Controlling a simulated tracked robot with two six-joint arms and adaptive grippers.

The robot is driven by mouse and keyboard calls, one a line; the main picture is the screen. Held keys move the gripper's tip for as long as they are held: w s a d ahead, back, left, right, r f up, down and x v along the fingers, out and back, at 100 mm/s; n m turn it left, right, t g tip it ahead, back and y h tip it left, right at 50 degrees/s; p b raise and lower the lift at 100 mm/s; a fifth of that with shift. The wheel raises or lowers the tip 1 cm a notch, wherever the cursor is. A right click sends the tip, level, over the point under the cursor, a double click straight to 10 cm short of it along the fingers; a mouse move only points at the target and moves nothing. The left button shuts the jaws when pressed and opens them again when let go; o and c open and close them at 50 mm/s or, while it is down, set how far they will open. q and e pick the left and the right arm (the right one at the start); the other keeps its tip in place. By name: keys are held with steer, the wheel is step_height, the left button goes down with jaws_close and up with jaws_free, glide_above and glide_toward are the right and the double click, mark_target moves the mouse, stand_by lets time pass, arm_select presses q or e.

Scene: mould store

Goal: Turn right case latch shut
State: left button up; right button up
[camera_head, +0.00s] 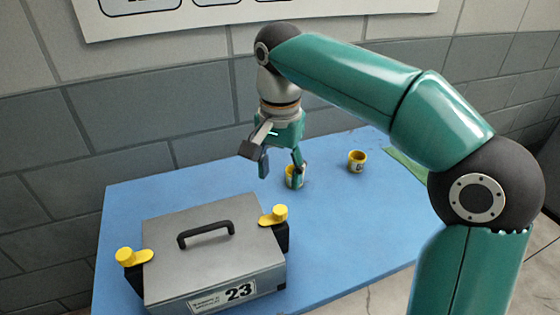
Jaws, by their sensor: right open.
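A grey metal case (212,243) with a black top handle (205,232) and a label reading 23 stands at the front left of the blue table. Its right latch is a yellow lever with a knob (279,212) on a black bracket at the case's right side. A matching yellow left latch (127,257) sits at the left side. My right gripper (280,173) is open, above the table behind and slightly right of the right latch, apart from it. My left gripper is not in view.
Another small yellow cup (357,161) stands further right on the blue table (350,225). A green item (408,166) lies at the table's right back edge. A grey block wall is behind the table. The table right of the case is clear.

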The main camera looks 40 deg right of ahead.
steer(key=shift+r, duration=1.1)
